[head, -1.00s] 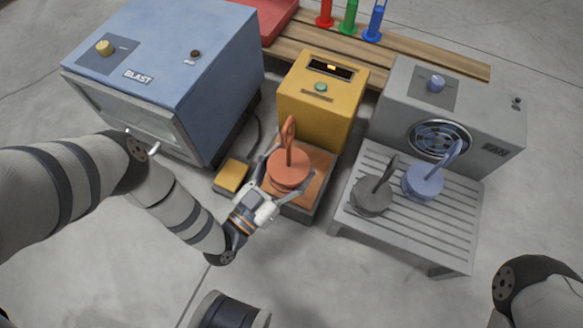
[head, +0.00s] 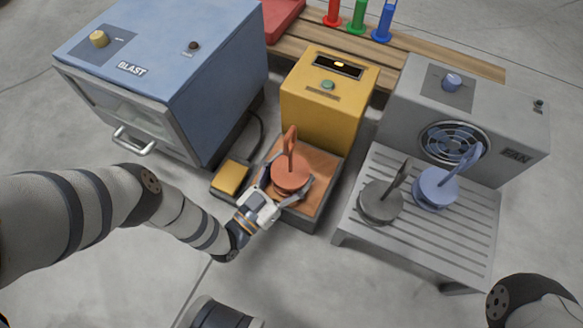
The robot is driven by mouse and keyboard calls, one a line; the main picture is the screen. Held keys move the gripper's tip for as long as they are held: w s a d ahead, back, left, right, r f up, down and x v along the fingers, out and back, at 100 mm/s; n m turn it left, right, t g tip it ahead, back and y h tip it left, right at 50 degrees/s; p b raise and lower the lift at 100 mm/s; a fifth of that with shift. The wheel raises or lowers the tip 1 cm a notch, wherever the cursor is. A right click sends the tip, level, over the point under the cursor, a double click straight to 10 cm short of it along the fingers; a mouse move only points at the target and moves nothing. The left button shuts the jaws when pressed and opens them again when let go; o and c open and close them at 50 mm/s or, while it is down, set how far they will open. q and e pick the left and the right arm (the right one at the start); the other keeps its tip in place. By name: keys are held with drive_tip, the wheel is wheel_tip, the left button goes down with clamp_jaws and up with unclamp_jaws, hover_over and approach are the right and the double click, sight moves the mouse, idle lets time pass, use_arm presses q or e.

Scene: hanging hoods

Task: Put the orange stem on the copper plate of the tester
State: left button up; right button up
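The orange stem (head: 291,178) is a round disc with an upright looped handle. It is over the middle of the copper plate (head: 326,171), which lies in a grey tray in front of the yellow tester (head: 325,105). The disc looks low over the plate, but its underside is hidden, so I cannot tell if it touches. My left gripper (head: 288,186) reaches from the front left, its two fingers against opposite sides of the disc. My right gripper is not in view; only part of my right arm shows at lower right.
A yellow pad (head: 230,177) sits left of the plate. The blue BLAST cabinet (head: 165,70) stands at left. At right, a slatted grey table (head: 415,240) before the FAN unit (head: 465,105) carries a grey stem (head: 381,203) and a blue stem (head: 436,187).

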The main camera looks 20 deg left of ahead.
use_arm(q)
drive_tip(key=shift+f, duration=0.1)
drive_tip(key=o, duration=1.9)
drive_tip(key=shift+r, duration=0.25)
drive_tip(key=r+p+v, duration=0.1)
drive_tip(key=p+v, duration=0.1)
drive_tip(key=v, duration=1)
drive_tip(key=shift+f, duration=0.2)
